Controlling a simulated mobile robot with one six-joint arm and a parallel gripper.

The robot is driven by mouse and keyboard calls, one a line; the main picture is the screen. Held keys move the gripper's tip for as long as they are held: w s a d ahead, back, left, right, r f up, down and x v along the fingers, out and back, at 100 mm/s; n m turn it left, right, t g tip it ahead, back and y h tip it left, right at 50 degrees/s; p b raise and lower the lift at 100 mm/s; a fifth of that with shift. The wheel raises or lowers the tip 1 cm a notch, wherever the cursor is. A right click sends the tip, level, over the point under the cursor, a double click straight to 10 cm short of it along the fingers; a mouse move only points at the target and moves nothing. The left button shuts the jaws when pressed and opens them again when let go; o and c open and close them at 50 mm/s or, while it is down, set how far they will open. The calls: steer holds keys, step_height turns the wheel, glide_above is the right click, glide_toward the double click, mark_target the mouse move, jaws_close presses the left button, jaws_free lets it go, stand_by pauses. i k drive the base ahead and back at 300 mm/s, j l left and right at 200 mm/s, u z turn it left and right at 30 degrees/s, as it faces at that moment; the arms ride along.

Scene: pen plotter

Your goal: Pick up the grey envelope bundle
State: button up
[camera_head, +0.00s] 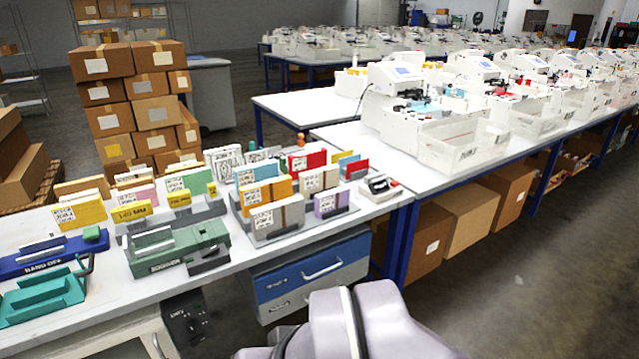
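Several coloured envelope bundles with printed labels stand upright in a grey rack on the near table. A greyish bundle with a brown band (293,213) stands at the front of this rack (290,236), below an orange bundle (267,191). It looks like the grey envelope bundle, though the picture is too small to be sure of its colour. A beige-grey bundle with a brown band (331,178) stands behind it to the right. Part of my own arm shows at the bottom centre, in front of the table. My gripper is not in view.
A lilac bundle (331,202) stands close on the right. A green device (175,246) and a blue device (45,257) sit to the left. A small white device (380,187) is at the right. A blue drawer unit (312,270) hangs below the tabletop. The floor at right is clear.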

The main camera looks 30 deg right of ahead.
mark_target(278, 216)
steer(key=i+z, duration=0.2)
steer(key=i, duration=0.25)
steer(key=i+j+z, duration=0.2)
steer(key=i, duration=0.25)
steer(key=i+z, duration=0.15)
steer(key=i, duration=0.3)
steer(key=i+j+z, duration=0.2)
steer(key=i, duration=0.2)
